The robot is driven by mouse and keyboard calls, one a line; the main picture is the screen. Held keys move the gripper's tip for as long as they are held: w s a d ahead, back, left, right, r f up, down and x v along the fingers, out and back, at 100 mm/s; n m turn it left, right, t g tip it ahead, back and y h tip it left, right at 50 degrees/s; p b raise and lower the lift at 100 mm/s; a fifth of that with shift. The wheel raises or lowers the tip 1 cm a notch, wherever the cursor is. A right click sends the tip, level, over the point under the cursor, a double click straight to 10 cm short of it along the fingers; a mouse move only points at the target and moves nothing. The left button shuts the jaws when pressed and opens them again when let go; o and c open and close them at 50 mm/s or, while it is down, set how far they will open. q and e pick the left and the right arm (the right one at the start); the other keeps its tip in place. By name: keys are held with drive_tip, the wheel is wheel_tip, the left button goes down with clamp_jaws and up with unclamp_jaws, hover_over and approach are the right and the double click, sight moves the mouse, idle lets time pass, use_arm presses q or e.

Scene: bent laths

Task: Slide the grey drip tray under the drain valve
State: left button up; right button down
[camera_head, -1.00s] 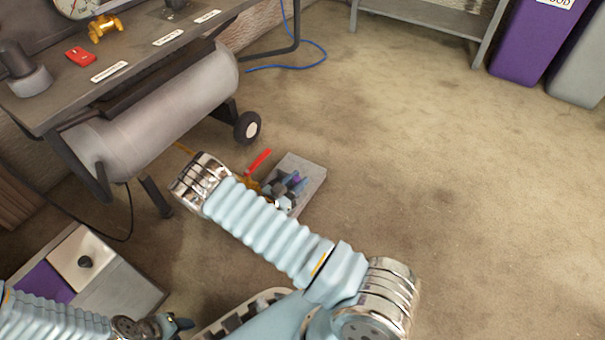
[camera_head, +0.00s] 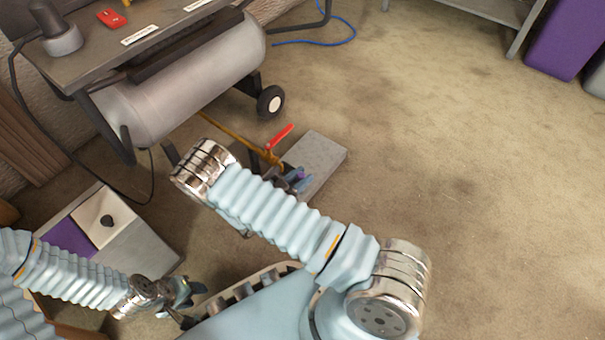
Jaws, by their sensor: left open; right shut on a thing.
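The grey drip tray (camera_head: 325,155) lies on the floor in the middle of the view, its right part bare. The drain valve (camera_head: 262,153) is brass-yellow with a red lever, on a yellow pipe from the tank. It sits at the tray's left side, and my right forearm hides part of this area. My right gripper (camera_head: 297,181) is at the tray's near left part, shut on it; the exact contact is largely hidden. My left gripper (camera_head: 188,293) is open and empty at lower left, apart from tray and valve.
A grey compressor tank (camera_head: 185,85) with a black wheel (camera_head: 270,101) stands under a bench (camera_head: 90,60). A grey-and-purple box (camera_head: 150,255) with a white top is at left. A blue hose (camera_head: 335,40) lies behind. The floor to the right is clear.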

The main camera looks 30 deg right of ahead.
drive_tip(key=c, duration=0.7)
unclamp_jaws()
drive_tip(key=shift+c, duration=0.2)
drive_tip(key=shift+a, duration=0.1)
drive_tip(key=p+v, duration=0.1)
drive_tip(key=v, duration=1.2)
drive_tip(key=shift+s+a, duration=0.15)
drive_tip(key=shift+a, duration=0.1)
